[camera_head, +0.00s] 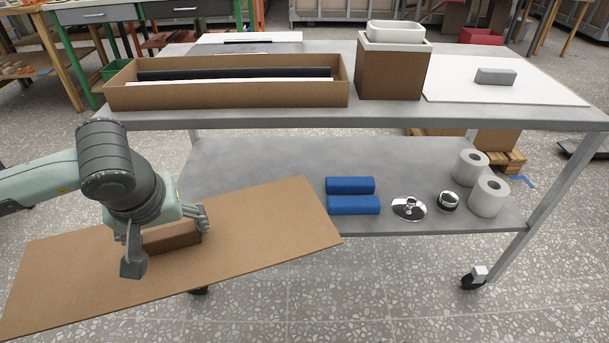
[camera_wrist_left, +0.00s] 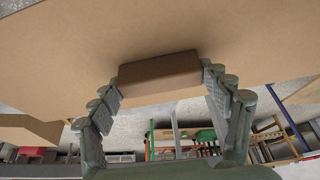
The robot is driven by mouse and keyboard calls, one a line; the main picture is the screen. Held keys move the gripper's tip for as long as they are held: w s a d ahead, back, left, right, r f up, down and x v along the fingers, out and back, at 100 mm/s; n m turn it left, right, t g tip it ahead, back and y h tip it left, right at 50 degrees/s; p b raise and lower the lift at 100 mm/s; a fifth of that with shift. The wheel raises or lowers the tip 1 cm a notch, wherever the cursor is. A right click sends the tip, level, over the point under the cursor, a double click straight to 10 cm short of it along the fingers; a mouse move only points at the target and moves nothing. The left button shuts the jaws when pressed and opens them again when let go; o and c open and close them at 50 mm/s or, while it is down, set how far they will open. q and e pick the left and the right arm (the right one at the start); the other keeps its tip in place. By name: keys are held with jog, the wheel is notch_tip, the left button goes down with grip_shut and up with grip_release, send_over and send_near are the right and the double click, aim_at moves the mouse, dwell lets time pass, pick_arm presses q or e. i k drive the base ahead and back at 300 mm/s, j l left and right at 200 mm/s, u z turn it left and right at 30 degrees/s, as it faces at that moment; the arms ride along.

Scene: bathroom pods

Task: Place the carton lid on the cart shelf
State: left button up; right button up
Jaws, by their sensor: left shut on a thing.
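The carton lid (camera_head: 265,225) is a flat, wide brown board with a dark brown block handle (camera_head: 172,239) on its upper face. My left gripper (camera_head: 168,243) is shut on this handle, one finger on each side. The left wrist view shows the handle (camera_wrist_left: 160,72) between the fingers and the board (camera_wrist_left: 200,30) behind it. The lid is held tilted at the cart's front left; its right end overlaps the lower cart shelf (camera_head: 260,165) in the picture. I cannot tell whether it touches the shelf. My right gripper is not in view.
On the lower shelf are two blue blocks (camera_head: 352,205), a chrome shower head (camera_head: 408,208), a chrome knob (camera_head: 448,201) and two paper rolls (camera_head: 489,196). The left shelf part is bare. The cart top (camera_head: 300,117) above carries a long open carton (camera_head: 225,96) and a brown box (camera_head: 392,75).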

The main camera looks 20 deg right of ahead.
aim_at(260, 155)
jog(key=i+j+u, duration=0.3)
jog(key=j+u, duration=0.15)
jog(key=i+j+u, duration=0.8)
jog(key=u, duration=0.15)
jog(key=i+l, duration=0.25)
jog(key=i, duration=0.25)
jog(key=i+l+u, duration=0.1)
jog(key=i+l, duration=0.2)
jog(key=i, duration=0.25)
jog(key=i+l, duration=0.3)
jog(key=i, duration=0.2)
jog(key=i+l, duration=0.3)
jog(key=i, duration=0.2)
jog(key=i+l+u, duration=0.2)
jog(key=l+u, duration=0.2)
jog(key=l, duration=0.5)
jog(key=i+l+u, duration=0.1)
jog(key=l+u, duration=0.3)
jog(key=l, duration=0.5)
jog(key=l+u, duration=0.4)
jog(key=l, duration=0.5)
jog(key=k+l+u, duration=0.2)
jog(key=l+u, duration=0.2)
jog(key=l, duration=0.5)
